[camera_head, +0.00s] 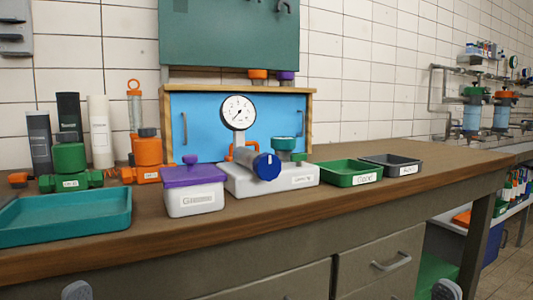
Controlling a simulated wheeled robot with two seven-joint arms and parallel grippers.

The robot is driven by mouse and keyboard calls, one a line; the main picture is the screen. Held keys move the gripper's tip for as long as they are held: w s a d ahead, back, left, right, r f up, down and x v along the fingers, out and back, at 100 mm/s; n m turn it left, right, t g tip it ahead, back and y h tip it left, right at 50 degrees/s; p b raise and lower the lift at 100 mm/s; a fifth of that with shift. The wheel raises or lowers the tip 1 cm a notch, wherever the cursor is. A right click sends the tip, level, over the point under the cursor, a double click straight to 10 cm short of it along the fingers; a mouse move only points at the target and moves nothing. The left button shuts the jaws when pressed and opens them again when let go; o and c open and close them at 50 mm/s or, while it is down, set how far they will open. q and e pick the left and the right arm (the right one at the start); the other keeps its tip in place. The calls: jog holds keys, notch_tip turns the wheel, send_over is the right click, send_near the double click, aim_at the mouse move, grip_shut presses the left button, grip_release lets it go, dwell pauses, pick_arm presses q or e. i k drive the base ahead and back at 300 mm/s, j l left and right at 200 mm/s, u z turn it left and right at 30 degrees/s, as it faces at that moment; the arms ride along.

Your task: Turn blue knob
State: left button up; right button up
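The blue knob (266,165) is a dark blue cylinder with a white mark on its rim. It faces forward on a white base block (287,180), below a round white pressure gauge (239,112). An orange pipe piece (245,150) is behind it, and a teal-topped green fitting (284,146) stands to its right. At the bottom edge a grey rounded tip of what looks like my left gripper (77,290) shows, and one of my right gripper (446,289). Both are low, in front of the bench and well away from the knob. Their fingers are mostly out of frame.
A white box with purple lid (193,190) stands close left of the base block. A teal tray (70,217) is at the left. A green tray (349,173) and a dark grey tray (391,164) are at the right. A blue-backed cabinet (205,120) stands behind.

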aim_at(268, 167)
jog(key=l+u, duration=0.3)
jog(key=u, duration=0.2)
jog(key=l+u, duration=0.55)
jog(key=l, duration=0.35)
jog(key=k+l, duration=0.15)
jog(key=l, duration=0.3)
jog(key=l+u, duration=0.15)
jog(key=l, duration=0.3)
jog(key=k+l+u, duration=0.1)
jog(key=l, duration=0.35)
jog(key=k+l, duration=0.15)
jog(key=l, duration=0.25)
jog(key=l+u, duration=0.05)
